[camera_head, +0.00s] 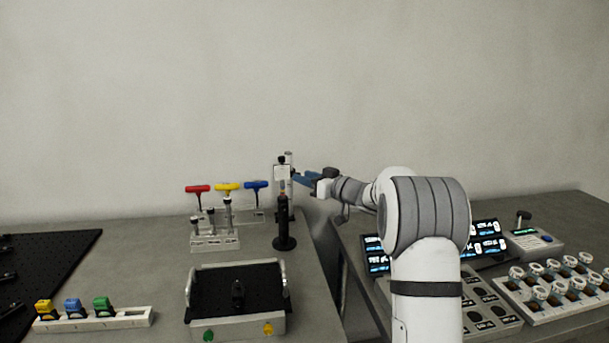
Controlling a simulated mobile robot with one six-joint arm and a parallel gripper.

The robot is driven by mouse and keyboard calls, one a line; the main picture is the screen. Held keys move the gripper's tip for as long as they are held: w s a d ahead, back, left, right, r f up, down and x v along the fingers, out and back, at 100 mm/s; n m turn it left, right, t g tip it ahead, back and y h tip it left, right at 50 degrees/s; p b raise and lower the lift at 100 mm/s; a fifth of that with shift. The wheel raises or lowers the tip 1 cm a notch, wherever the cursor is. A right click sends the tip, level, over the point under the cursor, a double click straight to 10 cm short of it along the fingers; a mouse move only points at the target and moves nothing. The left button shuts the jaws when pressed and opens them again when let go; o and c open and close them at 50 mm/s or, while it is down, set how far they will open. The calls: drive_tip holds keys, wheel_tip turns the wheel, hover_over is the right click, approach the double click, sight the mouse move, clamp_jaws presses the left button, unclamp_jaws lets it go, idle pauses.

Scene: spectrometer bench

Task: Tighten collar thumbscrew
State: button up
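A black upright post on a round base (284,242) stands near the right end of the left bench. A light block with a small black knob on top (282,160) shows at the head of the post. I cannot tell which small part is the collar thumbscrew. My gripper (297,177), with blue fingers, reaches in from the right, just beside the block. Its fingertips overlap the block's right edge in the picture. I cannot tell whether they touch it or whether the fingers are open or shut.
Red, yellow and blue T-handle tools (227,187) stand in a rack left of the post. A black-topped tray with handles (238,299) lies in front. A gap separates the benches. The right bench carries lit displays (489,238) and a rack of several white-capped vials (554,285).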

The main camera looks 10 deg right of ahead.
drive_tip(key=shift+w+a, duration=0.45)
clamp_jaws()
idle(0.3)
